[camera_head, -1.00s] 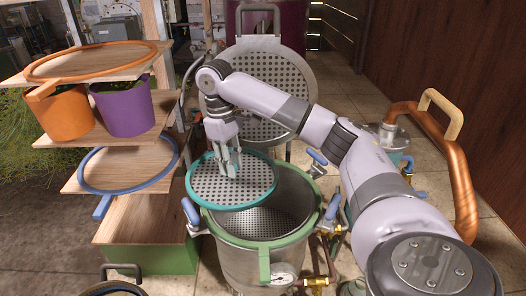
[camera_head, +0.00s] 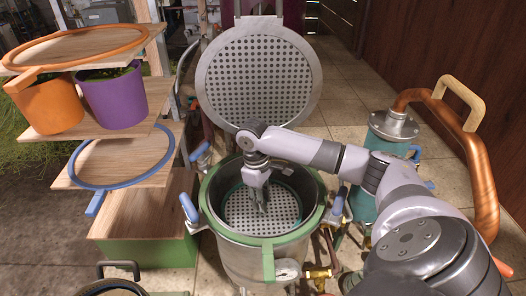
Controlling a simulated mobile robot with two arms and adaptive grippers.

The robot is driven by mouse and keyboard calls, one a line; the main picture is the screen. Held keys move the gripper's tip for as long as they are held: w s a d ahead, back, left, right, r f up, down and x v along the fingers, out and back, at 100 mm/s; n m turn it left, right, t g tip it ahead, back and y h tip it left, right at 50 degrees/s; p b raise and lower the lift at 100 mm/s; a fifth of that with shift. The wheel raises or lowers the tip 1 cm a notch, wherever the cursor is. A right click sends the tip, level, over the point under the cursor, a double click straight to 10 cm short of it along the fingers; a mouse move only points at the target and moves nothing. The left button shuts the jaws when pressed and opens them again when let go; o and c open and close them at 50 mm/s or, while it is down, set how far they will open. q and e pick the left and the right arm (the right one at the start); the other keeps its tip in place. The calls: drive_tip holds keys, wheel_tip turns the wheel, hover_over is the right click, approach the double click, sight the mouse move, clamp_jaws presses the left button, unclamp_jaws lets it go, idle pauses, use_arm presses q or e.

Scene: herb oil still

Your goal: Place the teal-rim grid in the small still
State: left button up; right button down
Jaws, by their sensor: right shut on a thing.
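The teal-rim grid (camera_head: 283,207), a round perforated metal plate with a teal edge, is inside the steel pot of the small still (camera_head: 240,253). It looks about level, below the pot's green rim. My right gripper (camera_head: 262,208) reaches down into the pot and is shut on the grid near its middle. The fingers and wrist cover part of the grid. Whether the grid touches the pot's inside is hard to tell. My left gripper is out of view.
A large perforated round lid (camera_head: 258,75) stands open behind the pot. Blue-handled clamps (camera_head: 189,208) surround the rim. Wooden shelves with orange (camera_head: 48,104) and purple (camera_head: 114,98) pots stand left. A copper pipe (camera_head: 482,170) and teal cylinder (camera_head: 390,150) stand right.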

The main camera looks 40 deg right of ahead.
sight(263, 216)
drive_tip(key=f, duration=0.5)
drive_tip(key=f+p, duration=0.1)
drive_tip(key=f, duration=0.1)
drive_tip(key=shift+w+d+f, duration=0.2)
drive_tip(key=shift+w+f, duration=0.05)
drive_tip(key=shift+f, duration=0.1)
drive_tip(key=shift+s+f, duration=0.1)
drive_tip(key=shift+f, duration=0.55)
drive_tip(key=shift+f+p, duration=0.4)
drive_tip(key=shift+f, duration=1.25)
drive_tip(key=c, duration=1.3)
unclamp_jaws()
drive_tip(key=shift+f, duration=0.1)
drive_tip(key=r+b, duration=0.1)
drive_tip(key=r, duration=0.3)
drive_tip(key=w+r+b, duration=0.1)
drive_tip(key=r, duration=0.3)
drive_tip(key=r+b, duration=0.1)
drive_tip(key=r, duration=0.3)
drive_tip(key=shift+w+a+r, duration=0.15)
drive_tip(key=shift+w+a, duration=0.05)
drive_tip(key=shift+a, duration=0.1)
